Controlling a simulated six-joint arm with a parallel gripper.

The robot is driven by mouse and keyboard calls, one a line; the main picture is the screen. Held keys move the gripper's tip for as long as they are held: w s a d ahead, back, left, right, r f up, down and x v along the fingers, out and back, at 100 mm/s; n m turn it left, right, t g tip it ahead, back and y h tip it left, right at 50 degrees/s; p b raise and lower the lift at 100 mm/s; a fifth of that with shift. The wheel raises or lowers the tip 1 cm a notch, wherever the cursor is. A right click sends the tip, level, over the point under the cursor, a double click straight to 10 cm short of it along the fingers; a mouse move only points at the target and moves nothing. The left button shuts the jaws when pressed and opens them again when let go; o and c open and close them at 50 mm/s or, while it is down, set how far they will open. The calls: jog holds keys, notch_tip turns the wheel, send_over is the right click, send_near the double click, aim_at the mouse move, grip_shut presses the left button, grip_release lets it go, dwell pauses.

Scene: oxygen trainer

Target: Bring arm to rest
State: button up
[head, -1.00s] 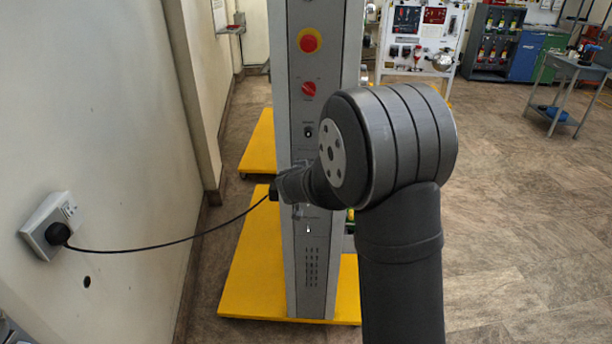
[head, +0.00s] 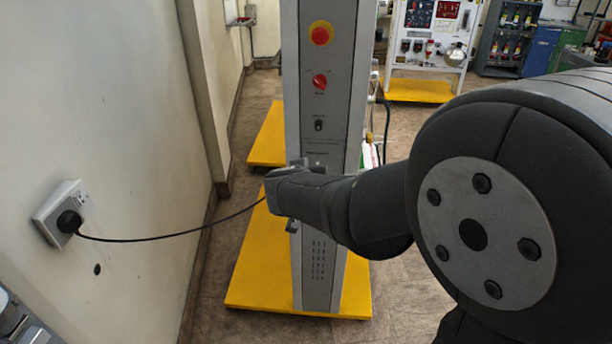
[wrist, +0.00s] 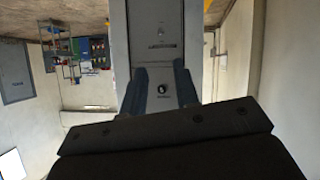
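My gripper (wrist: 160,68) shows in the wrist view with its two dark fingers apart. Nothing is visible between them except the grey face of the trainer column behind, with a small round switch. In the head view my arm reaches in from the right, and its dark wrist end (head: 292,190) overlaps the lower part of the grey trainer column (head: 330,140). The fingertips are hidden there, and I cannot tell whether they touch the column.
A red emergency button on yellow (head: 320,33) and a red rotary switch (head: 320,81) are on the column. A black cable (head: 165,240) runs from a plug (head: 69,221) in the wall socket towards my wrist end. The column stands on a yellow base (head: 265,275). Floor is clear at the right.

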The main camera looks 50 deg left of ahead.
jog(key=shift+v, duration=0.8)
jog(key=shift+w+f, duration=0.1)
jog(key=x, duration=1.7)
jog(key=v, duration=1.7)
jog(key=x, duration=1.7)
jog(key=shift+f+t+y, duration=0.25)
jog(key=shift+t+y, duration=0.05)
